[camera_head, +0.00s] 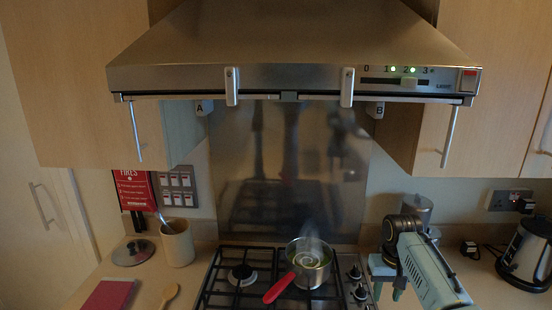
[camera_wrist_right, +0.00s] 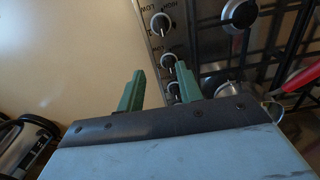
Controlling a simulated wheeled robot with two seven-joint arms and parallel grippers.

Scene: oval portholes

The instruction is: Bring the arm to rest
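My right arm comes in from the lower right in the head view. Its right gripper (camera_head: 386,286) points down over the counter just right of the hob. In the right wrist view the two green fingers of the right gripper (camera_wrist_right: 158,84) stand apart with nothing between them, so it is open and empty. The hob's knobs show just beyond the fingertips. My left arm and gripper are in neither view.
A steaming pot (camera_head: 309,262) with a red handle (camera_head: 279,288) stands on the gas hob (camera_head: 236,291), left of my gripper. A kettle (camera_head: 525,252) stands at the right. The extractor hood (camera_head: 290,45) hangs above.

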